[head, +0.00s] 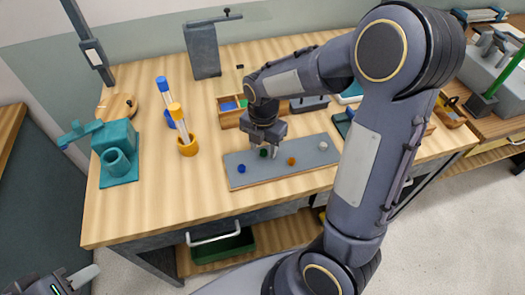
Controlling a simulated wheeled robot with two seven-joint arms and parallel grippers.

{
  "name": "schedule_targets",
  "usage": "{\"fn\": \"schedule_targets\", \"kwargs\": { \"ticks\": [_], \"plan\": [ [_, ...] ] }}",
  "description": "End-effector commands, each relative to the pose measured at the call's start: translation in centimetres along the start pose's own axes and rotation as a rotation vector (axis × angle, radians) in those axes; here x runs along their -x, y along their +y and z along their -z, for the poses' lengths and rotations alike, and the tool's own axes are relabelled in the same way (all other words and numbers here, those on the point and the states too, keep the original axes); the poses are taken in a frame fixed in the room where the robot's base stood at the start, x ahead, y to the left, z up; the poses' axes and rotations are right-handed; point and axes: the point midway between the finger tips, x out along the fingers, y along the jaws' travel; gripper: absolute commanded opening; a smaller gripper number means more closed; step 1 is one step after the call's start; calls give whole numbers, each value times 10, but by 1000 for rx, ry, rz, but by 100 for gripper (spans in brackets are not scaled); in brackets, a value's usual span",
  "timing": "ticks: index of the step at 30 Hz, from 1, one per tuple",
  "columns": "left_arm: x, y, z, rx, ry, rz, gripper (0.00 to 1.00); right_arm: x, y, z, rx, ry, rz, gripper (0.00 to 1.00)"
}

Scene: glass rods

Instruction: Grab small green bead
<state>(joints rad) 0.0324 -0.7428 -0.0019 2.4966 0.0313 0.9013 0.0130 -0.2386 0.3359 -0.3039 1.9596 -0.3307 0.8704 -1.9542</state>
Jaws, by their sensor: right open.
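The small green bead (264,153) lies on a grey board (257,178) near the front of the wooden table. My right gripper (262,149) points down over the board with its fingers open around the green bead. The fingertips are small here, and I cannot tell whether they touch the bead. My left gripper (72,282) is at the bottom left corner, away from the table, partly cut off by the frame; its jaw opening is unclear.
On the board are a blue bead (241,168), an orange bead (291,160) and a white bead (322,146). Glass rods stand in a yellow holder (187,146) and a blue one. A teal device (117,150) stands left. A compartment box (229,118) is behind my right gripper.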

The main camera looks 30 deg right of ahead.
Motion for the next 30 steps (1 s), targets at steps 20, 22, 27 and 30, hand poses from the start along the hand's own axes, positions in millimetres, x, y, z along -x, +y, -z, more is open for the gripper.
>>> {"fn": "schedule_targets", "kwargs": {
  "ticks": [20,22,27,30],
  "plan": [
    [0,0,0,0,0,0,36,-7,0,0,-1,0,0,0],
    [0,0,0,0,0,0,36,-7,0,0,-1,0,0,0],
    [0,0,0,0,0,0,36,-6,0,0,-1,0,0,0],
    [0,0,0,0,0,0,36,-3,0,0,-2,0,-1,0]
  ]
}}
